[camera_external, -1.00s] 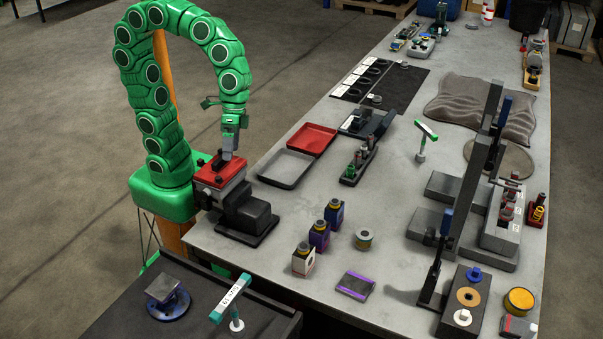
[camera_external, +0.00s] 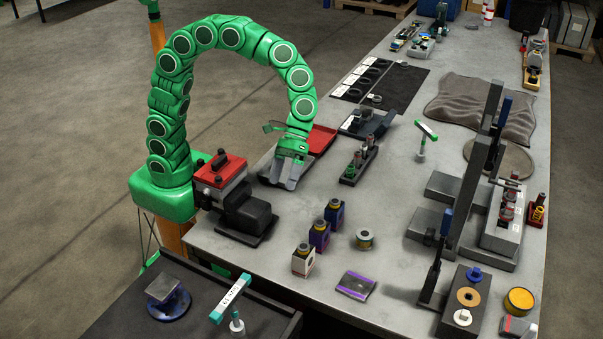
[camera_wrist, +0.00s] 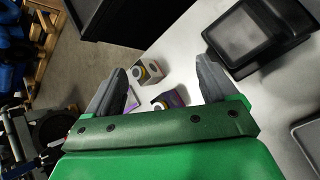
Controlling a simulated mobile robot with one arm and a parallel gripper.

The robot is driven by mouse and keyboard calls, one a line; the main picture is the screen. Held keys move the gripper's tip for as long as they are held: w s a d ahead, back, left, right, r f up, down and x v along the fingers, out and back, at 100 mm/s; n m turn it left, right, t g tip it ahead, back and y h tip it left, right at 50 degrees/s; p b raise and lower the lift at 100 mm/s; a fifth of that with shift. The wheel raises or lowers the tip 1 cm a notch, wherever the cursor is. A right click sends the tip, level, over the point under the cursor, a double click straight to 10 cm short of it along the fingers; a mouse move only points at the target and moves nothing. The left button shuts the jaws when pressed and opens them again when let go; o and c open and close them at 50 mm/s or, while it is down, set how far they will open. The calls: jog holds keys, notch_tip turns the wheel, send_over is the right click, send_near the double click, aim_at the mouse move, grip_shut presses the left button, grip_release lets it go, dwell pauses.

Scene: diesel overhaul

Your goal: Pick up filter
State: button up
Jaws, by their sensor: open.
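I cannot tell for certain which thing is the filter. A small round can (camera_external: 364,239) with a pale top and a green side stands on the bench. Three boxes with yellow round tops stand left of it: a white box (camera_external: 303,262), a purple box (camera_external: 320,236) and a blue box (camera_external: 334,214). The wrist view shows a white box (camera_wrist: 152,68) and a purple box (camera_wrist: 172,97) beyond the fingers. My gripper (camera_external: 280,181) is open and empty above the grey tray, apart from all of these. It also shows in the wrist view (camera_wrist: 162,66).
A black and red vise (camera_external: 247,215) stands at the bench's left edge. A red tray (camera_external: 319,141) lies behind my gripper. Engine parts (camera_external: 358,165) on a stand are right of it. A purple-edged flat packet (camera_external: 356,285) lies near the front. The bench between them is clear.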

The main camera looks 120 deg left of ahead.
jog(key=w+a+f+n+h, duration=0.2)
jog(key=w+f+n, duration=0.15)
jog(key=w, duration=0.55)
jog(key=n+t+h, duration=0.3)
jog(key=n, duration=0.3)
send_over(365, 230)
jog(key=s, duration=0.2)
notch_tip(365, 230, down, 9)
jog(key=shift+n+t, duration=0.4)
jog(key=shift+n, duration=0.05)
jog(key=a+f, duration=0.2)
jog(key=a, duration=0.1)
jog(key=a+f, duration=0.1)
jog(key=a, duration=0.1)
jog(key=shift+s+f, duration=0.1)
jog(key=shift+f, duration=0.35)
jog(key=shift+w+a+f+x, duration=0.1)
jog(key=shift+x, duration=1.15)
jog(key=shift+w+a+f+x, duration=0.1)
jog(key=shift+w+x, duration=0.05)
jog(key=shift+x, duration=1.1)
jog(key=shift+w+f+x, duration=0.1)
jog(key=shift+x, duration=1.15)
jog(key=shift+c, duration=0.4)
jog(key=c, duration=1)
jog(key=shift+c, duration=0.2)
